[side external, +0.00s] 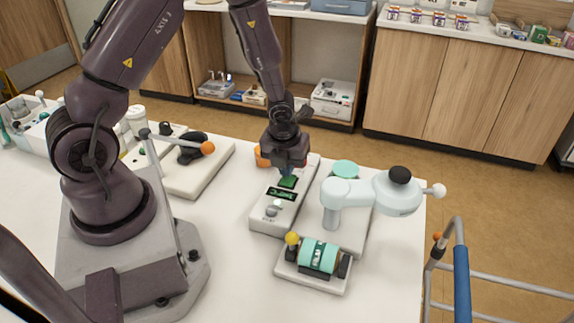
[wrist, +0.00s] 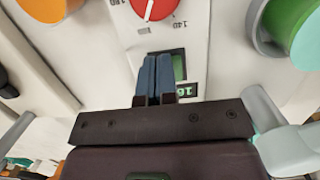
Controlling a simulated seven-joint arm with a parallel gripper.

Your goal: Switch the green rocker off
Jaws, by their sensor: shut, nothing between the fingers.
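The green rocker (side external: 288,182) sits on a pale, long control box (side external: 262,213), just beyond a small green-lit display (side external: 281,194). My gripper (side external: 286,172) is shut and empty, pointing down right over the rocker. In the wrist view, my two blue fingers (wrist: 157,60) lie together across the left part of the green rocker (wrist: 180,67). Its right part shows beside them. I cannot tell whether the fingertips touch it, or which way it is tipped. The display (wrist: 187,90) shows partly below it.
A red dial (wrist: 150,6) is beyond the fingers on the box. An orange thing (side external: 262,157) stands behind it. To the right is a pale device with a rounded head (side external: 385,193). A teal roller unit (side external: 318,256) is in front. A lever board (side external: 205,177) lies left.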

